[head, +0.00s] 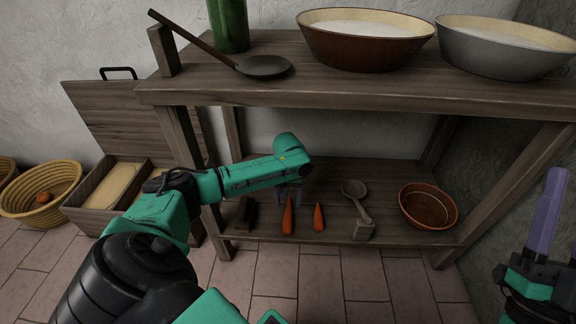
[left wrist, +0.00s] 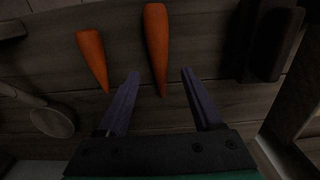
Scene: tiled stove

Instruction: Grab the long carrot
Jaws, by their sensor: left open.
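The long carrot (head: 287,217) lies on the lower shelf, left of a shorter carrot (head: 318,217). In the left wrist view the long carrot (left wrist: 156,42) points its thin end between my open fingers, and the shorter carrot (left wrist: 92,58) lies to its left. My left gripper (head: 289,188) reaches under the upper shelf, over the thin end of the long carrot. It also shows in the left wrist view (left wrist: 160,74), open and empty, its fingers on either side of the carrot's tip. My right gripper (head: 549,205) stands at the right edge, away from the carrots; its opening is unclear.
A dark wooden block (head: 246,214) lies left of the long carrot. A ladle-like metal tool (head: 357,200) and a brown bowl (head: 428,206) are to the right. The upper shelf (head: 330,92) is close above my left arm. The shelf front between tool and bowl is clear.

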